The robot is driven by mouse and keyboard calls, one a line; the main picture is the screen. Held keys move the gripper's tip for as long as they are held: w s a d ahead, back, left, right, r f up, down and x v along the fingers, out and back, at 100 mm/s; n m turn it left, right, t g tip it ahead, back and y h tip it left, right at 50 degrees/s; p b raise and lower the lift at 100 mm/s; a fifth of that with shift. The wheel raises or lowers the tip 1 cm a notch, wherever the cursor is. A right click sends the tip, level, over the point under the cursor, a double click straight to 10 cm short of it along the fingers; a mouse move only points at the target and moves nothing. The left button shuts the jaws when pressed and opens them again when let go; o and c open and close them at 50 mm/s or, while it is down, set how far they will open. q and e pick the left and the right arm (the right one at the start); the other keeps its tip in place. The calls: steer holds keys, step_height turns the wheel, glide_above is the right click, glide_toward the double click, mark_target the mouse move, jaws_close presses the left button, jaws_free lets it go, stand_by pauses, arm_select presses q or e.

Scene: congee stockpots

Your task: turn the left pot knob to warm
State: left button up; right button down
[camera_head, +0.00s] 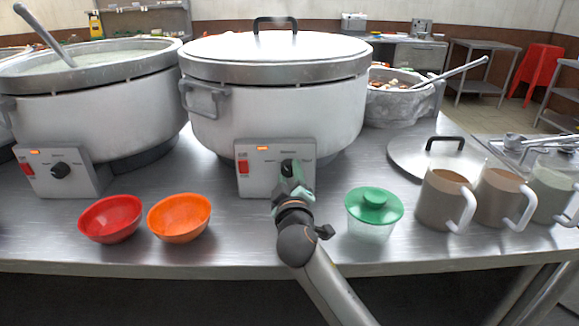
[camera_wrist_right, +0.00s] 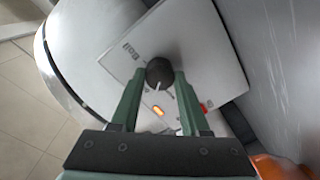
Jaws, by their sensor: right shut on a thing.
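A large white pot (camera_head: 280,105) with a closed lid stands at the centre of the counter. Its control panel (camera_head: 256,182) has a red switch, a lit orange lamp and a black knob (camera_head: 290,168). My right gripper (camera_head: 289,180) reaches this panel from the front. In the wrist view its green fingers (camera_wrist_right: 157,82) are shut on the black knob (camera_wrist_right: 159,70), one on each side. The knob's white pointer line faces the orange lamp; "Boil" is printed beside it. Another pot (camera_head: 95,115), open with a ladle, stands at the left; its knob (camera_head: 60,170) is untouched.
A red bowl (camera_head: 110,220) and an orange bowl (camera_head: 179,217) stand left of my arm. A green-lidded container (camera_head: 373,212) stands close on its right. Several mugs (camera_head: 446,198) and a loose lid (camera_head: 408,160) are farther right. The counter's front edge is near.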

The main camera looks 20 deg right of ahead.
steer(key=shift+r+n, duration=0.25)
steer(key=shift+n, duration=0.05)
steer(key=n+p, duration=0.2)
steer(key=p, duration=0.1)
steer(key=shift+r, duration=0.1)
steer(key=shift+n+p, duration=1.7)
steer(key=shift+n, duration=0.1)
arm_select(q)
step_height(320, 180, up, 6)
steer(key=w+d, duration=0.1)
steer(key=shift+w+r, duration=0.15)
steer(key=shift+r, duration=0.05)
arm_select(e)
steer(key=shift+f+n, duration=0.2)
steer(key=shift+n, duration=0.1)
arm_select(q)
steer(key=shift+a+f, duration=0.15)
arm_select(e)
steer(key=c, duration=0.8)
jaws_free()
steer(key=o, duration=0.4)
arm_select(q)
steer(key=shift+s+f, duration=0.15)
steer(key=shift+s, duration=0.2)
